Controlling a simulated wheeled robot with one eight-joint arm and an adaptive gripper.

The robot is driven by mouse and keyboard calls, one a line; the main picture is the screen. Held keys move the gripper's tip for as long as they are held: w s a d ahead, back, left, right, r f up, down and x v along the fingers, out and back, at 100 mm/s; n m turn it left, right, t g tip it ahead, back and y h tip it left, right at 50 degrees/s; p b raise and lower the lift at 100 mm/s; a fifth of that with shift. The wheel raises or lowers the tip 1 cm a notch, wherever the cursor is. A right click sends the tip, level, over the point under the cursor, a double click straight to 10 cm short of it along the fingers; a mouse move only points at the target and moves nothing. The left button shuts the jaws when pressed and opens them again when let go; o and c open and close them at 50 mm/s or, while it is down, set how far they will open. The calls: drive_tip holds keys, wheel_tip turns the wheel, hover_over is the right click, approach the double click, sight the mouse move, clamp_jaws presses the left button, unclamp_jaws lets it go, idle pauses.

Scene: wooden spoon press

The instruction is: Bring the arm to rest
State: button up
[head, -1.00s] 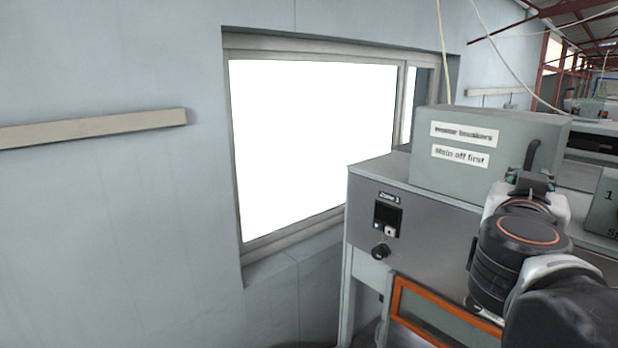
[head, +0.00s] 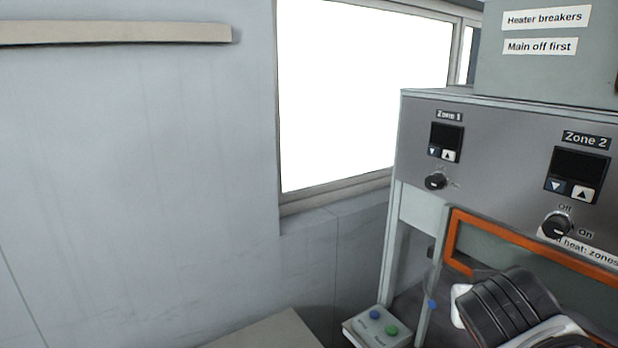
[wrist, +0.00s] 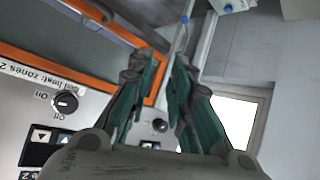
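My gripper is outside the head view. In the wrist view my gripper (wrist: 167,72) has its two teal-padded fingers apart with nothing between them, so it is open and empty. Its fingers are in front of the panel and the orange frame (wrist: 75,42); I cannot tell how far off these are.
The grey press panel (head: 500,160) carries the Zone 1 knob (head: 436,181) and Zone 2 knob (head: 556,226). The breaker box (head: 545,55) stands on top. A button box (head: 378,328) is low at centre right. A bare wall (head: 140,170) and a window (head: 365,95) are at left and centre.

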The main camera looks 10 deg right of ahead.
drive_tip(key=a+f+n+y+b, duration=0.2)
drive_tip(key=a+f+b, duration=0.3)
drive_tip(key=f, duration=0.5)
drive_tip(key=a+f+n+g+y+b, duration=0.1)
drive_tip(key=a+f+n+y+b, duration=0.2)
drive_tip(key=a+f+b, duration=0.3)
drive_tip(key=a+f+y, duration=0.1)
drive_tip(key=a+f, duration=0.3)
drive_tip(key=f, duration=0.1)
drive_tip(key=shift+s+n+y, duration=0.25)
drive_tip(key=shift+n+y, duration=0.05)
drive_tip(key=shift+d, duration=0.1)
